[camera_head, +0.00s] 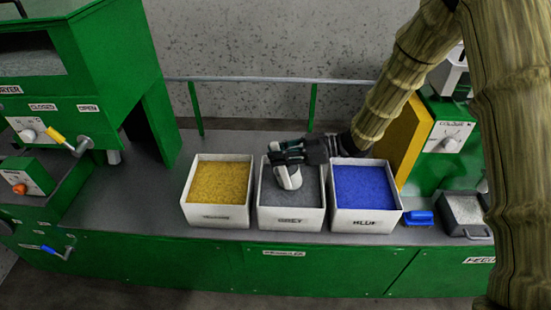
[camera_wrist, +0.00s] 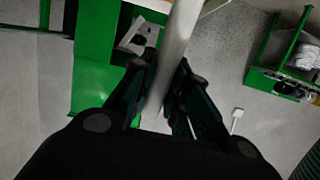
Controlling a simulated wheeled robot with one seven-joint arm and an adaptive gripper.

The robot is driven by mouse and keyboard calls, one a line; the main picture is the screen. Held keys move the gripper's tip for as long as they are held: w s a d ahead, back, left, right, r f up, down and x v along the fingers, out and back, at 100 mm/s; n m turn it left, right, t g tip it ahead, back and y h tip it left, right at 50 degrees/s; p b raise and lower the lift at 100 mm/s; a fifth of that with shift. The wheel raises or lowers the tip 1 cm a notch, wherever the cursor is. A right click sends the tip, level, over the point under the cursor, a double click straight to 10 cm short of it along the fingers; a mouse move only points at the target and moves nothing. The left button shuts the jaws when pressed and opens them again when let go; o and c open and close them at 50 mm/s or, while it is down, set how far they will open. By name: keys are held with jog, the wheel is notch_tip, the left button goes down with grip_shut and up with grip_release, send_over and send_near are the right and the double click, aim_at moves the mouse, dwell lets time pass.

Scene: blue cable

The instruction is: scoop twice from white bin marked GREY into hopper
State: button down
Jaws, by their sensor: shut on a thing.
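The white bin marked GREY (camera_head: 291,219) stands in the middle of a row of three bins and holds grey granules (camera_head: 308,186). My gripper (camera_head: 279,157) is over the rear of this bin, shut on a white scoop (camera_head: 288,179). The scoop hangs low at the bin's left half, over or touching the granules; I cannot tell which. In the wrist view my gripper (camera_wrist: 166,72) has its fingers on both sides of the white scoop (camera_wrist: 179,38). The scoop's contents are hidden. I cannot clearly make out a hopper.
A bin of yellow granules (camera_head: 219,215) stands left and a bin of blue granules (camera_head: 366,222) right. A blue object (camera_head: 418,218) and a grey tray (camera_head: 466,215) lie farther right. Green machines flank the counter. A rail (camera_head: 270,80) runs behind.

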jog(key=shift+y, duration=0.7)
jog(key=shift+d+r, duration=0.4)
jog(key=shift+r, duration=0.3)
jog(key=shift+d+r, duration=0.35)
jog(key=shift+r, duration=0.3)
jog(key=shift+d+r, duration=0.4)
jog(key=shift+r, duration=0.3)
notch_tip(320, 180, up, 8)
jog(key=d+y+p, duration=0.1)
jog(key=d+p, duration=0.1)
jog(key=p, duration=0.1)
jog(key=shift+d+y+p, duration=0.25)
jog(key=shift+y+p, duration=0.05)
jog(key=shift+p, duration=0.05)
jog(key=shift+f, duration=0.1)
